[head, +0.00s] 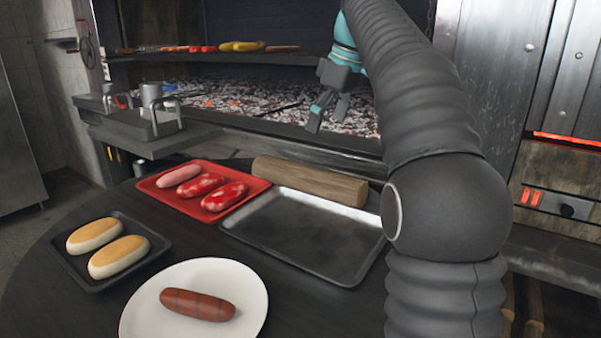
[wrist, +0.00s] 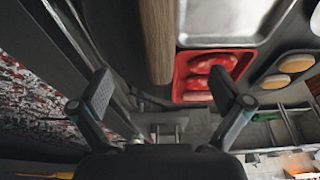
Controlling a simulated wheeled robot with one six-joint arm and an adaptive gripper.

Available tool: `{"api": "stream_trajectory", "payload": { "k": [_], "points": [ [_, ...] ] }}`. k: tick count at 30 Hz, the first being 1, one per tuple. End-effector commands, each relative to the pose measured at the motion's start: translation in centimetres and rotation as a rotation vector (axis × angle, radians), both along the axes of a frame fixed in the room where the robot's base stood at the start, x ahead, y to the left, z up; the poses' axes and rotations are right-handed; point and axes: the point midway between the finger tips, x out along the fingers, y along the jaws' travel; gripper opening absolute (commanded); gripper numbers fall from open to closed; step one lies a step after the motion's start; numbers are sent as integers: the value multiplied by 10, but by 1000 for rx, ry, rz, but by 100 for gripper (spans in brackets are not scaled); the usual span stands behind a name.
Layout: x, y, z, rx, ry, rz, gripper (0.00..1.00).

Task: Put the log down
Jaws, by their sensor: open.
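The log (head: 310,181) is a brown wooden piece lying on the dark round table, along the far edge of an empty metal tray (head: 300,235). In the wrist view the log (wrist: 157,42) runs up from the space ahead of the fingers to the top edge. My gripper (head: 328,112) is open and empty, raised beyond the log in front of the ember bed. It also shows in the wrist view (wrist: 162,90), its fingers wide apart with nothing between them. The log is apart from both fingers.
A red tray (head: 243,204) with sausages, a black tray (head: 71,262) with two buns and a white plate (head: 140,318) with a sausage share the table. Glowing embers (head: 240,101) lie behind, below a shelf of food. A metal caddy (head: 160,112) stands left.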

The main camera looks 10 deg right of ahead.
Motion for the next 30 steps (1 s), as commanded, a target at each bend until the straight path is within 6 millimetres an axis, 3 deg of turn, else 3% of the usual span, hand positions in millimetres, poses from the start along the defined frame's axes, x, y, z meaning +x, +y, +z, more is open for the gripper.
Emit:
{"api": "stream_trajectory", "payload": {
  "k": [5,15,23,30],
  "points": [
    [5,5,-15,0,1,17,100],
    [17,18,-70,1,1,17,100],
    [22,20,-85,0,0,14,100],
    [32,27,-115,0,2,13,100]
  ]
}}
